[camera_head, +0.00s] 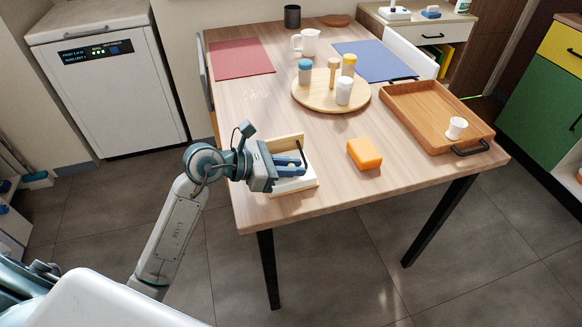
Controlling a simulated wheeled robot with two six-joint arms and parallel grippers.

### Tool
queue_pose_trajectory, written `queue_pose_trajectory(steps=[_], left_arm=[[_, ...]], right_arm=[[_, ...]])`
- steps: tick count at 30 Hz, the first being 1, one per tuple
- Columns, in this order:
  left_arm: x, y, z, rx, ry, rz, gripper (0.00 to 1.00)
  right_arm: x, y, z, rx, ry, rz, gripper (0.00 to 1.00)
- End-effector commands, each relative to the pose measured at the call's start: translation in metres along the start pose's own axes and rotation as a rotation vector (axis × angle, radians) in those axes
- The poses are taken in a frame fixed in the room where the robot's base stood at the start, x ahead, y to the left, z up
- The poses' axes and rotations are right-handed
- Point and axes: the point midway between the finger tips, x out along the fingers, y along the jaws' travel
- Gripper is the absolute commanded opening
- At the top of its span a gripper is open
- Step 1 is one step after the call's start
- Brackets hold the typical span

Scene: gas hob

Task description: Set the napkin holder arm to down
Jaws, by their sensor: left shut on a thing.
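The napkin holder (286,145) stands at the near left corner of the wooden table. It has a light wooden back and base, white napkins (297,183) and a thin dark arm (302,153). The arm stands tilted up at the holder's right side. My left gripper (297,166) reaches in from the left over the napkins, with its fingers at the dark arm. It is shut on the arm, though the fingers hide the contact. My right gripper is out of view.
An orange sponge-like block (364,153) lies right of the holder. Behind it, a round wooden board (318,104) carries several shakers. A wooden tray (425,112) with a white cup-like item (456,128) is at the right. The table front between holder and block is clear.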

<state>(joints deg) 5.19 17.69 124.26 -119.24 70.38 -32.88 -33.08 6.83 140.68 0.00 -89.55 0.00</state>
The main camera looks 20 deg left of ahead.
Motion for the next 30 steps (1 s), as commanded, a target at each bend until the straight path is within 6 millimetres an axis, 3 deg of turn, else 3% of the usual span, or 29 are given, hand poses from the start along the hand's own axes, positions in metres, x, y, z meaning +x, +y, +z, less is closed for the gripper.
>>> queue_pose_trajectory(steps=[12,13,16,30], left_arm=[[0.000,0.000,-0.001,0.003,0.002,0.002,0.00],[0.000,0.000,-0.001,0.003,0.002,0.002,0.21],[0.000,0.000,-0.001,0.003,0.002,0.002,0.37],[-0.010,0.001,-0.002,0.005,0.005,0.004,0.37]], right_arm=[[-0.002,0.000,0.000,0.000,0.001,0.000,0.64],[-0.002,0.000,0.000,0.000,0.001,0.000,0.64],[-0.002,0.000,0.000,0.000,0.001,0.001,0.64],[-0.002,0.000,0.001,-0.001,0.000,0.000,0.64]])
